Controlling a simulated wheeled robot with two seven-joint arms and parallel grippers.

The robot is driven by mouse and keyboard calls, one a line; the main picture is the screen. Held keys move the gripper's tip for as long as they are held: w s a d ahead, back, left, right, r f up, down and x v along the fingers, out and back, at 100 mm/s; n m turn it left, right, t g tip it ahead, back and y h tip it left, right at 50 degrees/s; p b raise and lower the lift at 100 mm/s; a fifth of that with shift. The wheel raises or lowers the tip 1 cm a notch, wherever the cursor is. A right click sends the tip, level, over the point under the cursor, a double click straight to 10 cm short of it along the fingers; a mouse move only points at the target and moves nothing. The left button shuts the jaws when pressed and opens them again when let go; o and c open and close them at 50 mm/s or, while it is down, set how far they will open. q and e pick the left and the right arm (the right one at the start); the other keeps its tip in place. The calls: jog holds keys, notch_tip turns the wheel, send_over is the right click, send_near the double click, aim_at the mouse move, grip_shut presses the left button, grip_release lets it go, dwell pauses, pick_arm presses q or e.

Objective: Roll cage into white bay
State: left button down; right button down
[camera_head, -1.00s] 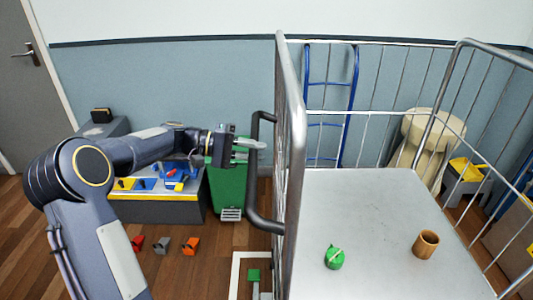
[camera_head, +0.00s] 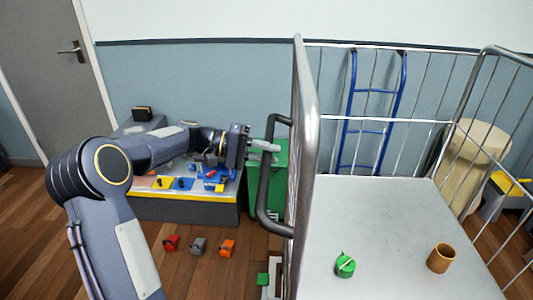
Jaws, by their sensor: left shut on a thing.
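The roll cage (camera_head: 306,150) is a grey wire-sided trolley with a flat grey deck, filling the right half of the head view. A dark handle bar (camera_head: 262,195) stands out from its left side. My left gripper (camera_head: 264,146) reaches in from the left and is shut on the upper part of this handle. A small piece of the white bay outline (camera_head: 273,261) shows on the floor beside the cage's left edge; the rest is hidden behind the cage or out of frame. My right gripper is not in view.
A green knob-like item (camera_head: 345,265) and a brown cup (camera_head: 441,258) sit on the cage deck. A green bin (camera_head: 277,165), a blue hand truck (camera_head: 349,112) and a cream bollard-like object (camera_head: 472,160) stand behind. A low workbench (camera_head: 185,208) is left, with small blocks (camera_head: 198,245) on the floor.

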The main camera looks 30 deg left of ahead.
pick_arm(q)
jog(key=shift+a+f, duration=0.1)
jog(key=shift+a, duration=0.1)
jog(key=c, duration=1.3)
grip_release()
jog(key=shift+s+a, duration=0.15)
jog(key=shift+a, duration=0.05)
jog(key=shift+d, duration=0.1)
jog(key=shift+v, duration=3.95)
